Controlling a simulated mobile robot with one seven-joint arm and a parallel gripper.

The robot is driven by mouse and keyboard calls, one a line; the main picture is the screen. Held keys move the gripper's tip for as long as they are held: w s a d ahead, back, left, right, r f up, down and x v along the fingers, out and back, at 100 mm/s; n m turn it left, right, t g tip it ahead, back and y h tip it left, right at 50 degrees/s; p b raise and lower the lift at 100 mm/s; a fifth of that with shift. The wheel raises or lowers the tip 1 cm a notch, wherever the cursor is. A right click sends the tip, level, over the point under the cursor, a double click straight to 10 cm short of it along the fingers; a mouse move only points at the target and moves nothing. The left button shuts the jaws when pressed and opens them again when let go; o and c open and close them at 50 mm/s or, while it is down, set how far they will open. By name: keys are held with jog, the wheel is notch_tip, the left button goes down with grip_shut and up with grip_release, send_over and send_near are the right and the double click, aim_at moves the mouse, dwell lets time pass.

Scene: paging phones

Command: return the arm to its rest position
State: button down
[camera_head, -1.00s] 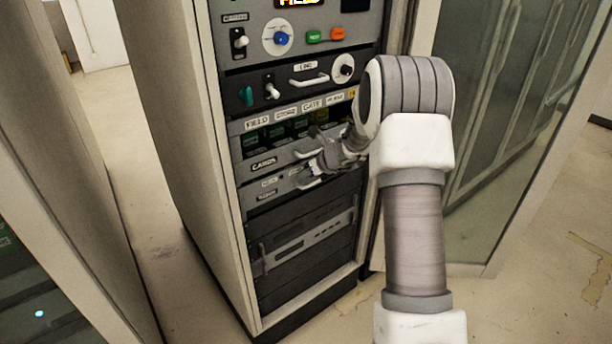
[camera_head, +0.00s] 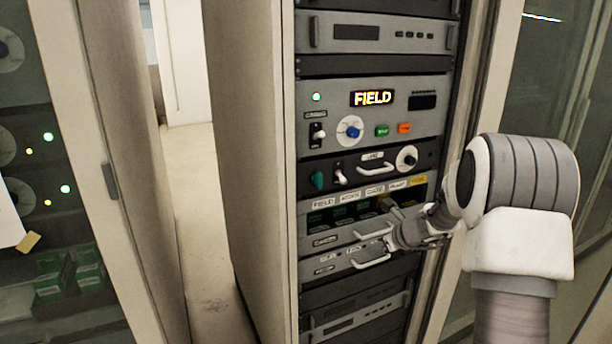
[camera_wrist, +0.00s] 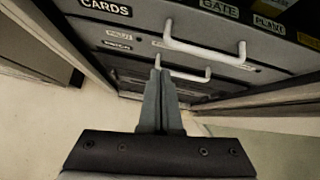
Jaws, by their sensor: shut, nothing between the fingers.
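My gripper (camera_head: 388,226) is in front of the equipment rack (camera_head: 375,62), beside the card drawers in the head view. In the wrist view my gripper (camera_wrist: 160,78) has its fingers together and empty. Its tips overlap the lower white handle (camera_wrist: 185,74) in the picture; I cannot tell whether they touch it. The upper drawer handle (camera_wrist: 204,45), on the CARDS drawer, is clear of the fingers. My arm is bent, with its elbow at the right of the head view.
The rack panel shows a lit FIELD display (camera_head: 372,98), a blue knob (camera_head: 351,130), and green and orange buttons (camera_head: 404,128). Labelled green cards (camera_head: 340,214) sit below. Another cabinet (camera_head: 60,180) stands at left, glass doors at right. Open floor (camera_head: 200,200) lies between the cabinets.

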jog(key=s+a+r+n+g+p, duration=0.1)
jog(key=s+a+r+n, duration=0.5)
jog(key=s+r+n, duration=0.25)
jog(key=s+a+r+n+g+p, duration=0.1)
jog(key=s+a+r+n+p, duration=0.1)
jog(key=s+a+r+n, duration=0.45)
jog(key=s+d+r+n+h+p, duration=0.1)
jog(key=s+r+n, duration=0.2)
jog(key=s+n, duration=0.4)
jog(key=s+d+r+n+h+p, duration=0.1)
jog(key=s+n, duration=0.7)
jog(key=s, duration=0.8)
notch_tip(320, 180, up, 2)
jog(key=shift+s+d+r+g+h+p, duration=0.15)
jog(key=shift+s+d+g+h+p, duration=0.2)
jog(key=shift+h, duration=0.45)
